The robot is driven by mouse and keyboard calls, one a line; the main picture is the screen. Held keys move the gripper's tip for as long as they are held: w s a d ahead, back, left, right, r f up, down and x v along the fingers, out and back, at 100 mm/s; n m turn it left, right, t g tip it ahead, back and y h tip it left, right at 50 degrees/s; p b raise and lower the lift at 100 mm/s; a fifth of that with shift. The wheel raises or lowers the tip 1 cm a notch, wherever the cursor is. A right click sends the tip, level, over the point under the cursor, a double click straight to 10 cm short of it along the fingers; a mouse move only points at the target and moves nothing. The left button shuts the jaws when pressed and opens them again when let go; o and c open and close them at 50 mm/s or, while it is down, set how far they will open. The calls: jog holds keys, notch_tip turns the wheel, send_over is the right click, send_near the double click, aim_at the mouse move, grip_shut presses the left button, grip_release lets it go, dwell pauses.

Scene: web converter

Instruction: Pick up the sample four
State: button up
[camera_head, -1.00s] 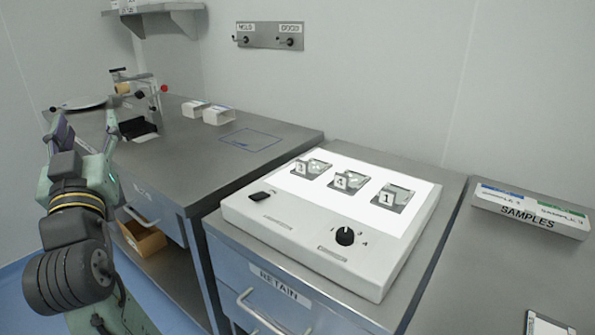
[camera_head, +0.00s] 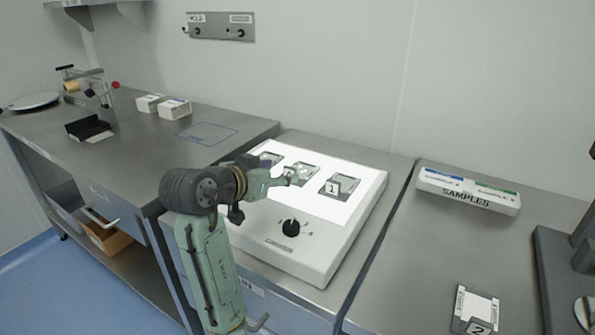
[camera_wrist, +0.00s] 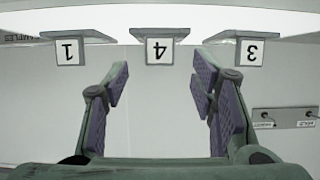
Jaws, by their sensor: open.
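Sample four (camera_wrist: 160,50) is the middle one of three small numbered plates on the lit panel; its tag reads 4, upside down in the wrist view. In the head view, sample four (camera_head: 304,172) is partly hidden by my gripper (camera_head: 283,180). Sample one (camera_head: 341,187) stands to its right and sample three (camera_head: 270,157) to its left, partly hidden by my wrist. In the wrist view, my gripper (camera_wrist: 160,82) is open and empty, its fingers spread to either side below tag 4 in the picture. I see no contact.
The white light box (camera_head: 312,268) has a black knob (camera_head: 291,228) in front. Sample two (camera_head: 475,308) lies on the right bench. A white SAMPLES rack (camera_head: 468,195) stands behind it, and dark equipment (camera_head: 560,270) at the right edge. The wall holds two switches (camera_head: 221,27).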

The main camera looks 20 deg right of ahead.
aim_at(289, 170)
jog(key=p+x, duration=0.1)
jog(key=x, duration=0.3)
jog(key=shift+d+r+p, duration=0.1)
jog(key=shift+r+p, duration=0.05)
jog(key=shift+p, duration=0.2)
jog(key=shift+w+d+f, duration=0.2)
jog(key=shift+d+f, duration=0.05)
jog(key=shift+c, duration=0.6)
jog(key=c, duration=1.1)
grip_shut()
jog(key=shift+r, duration=0.15)
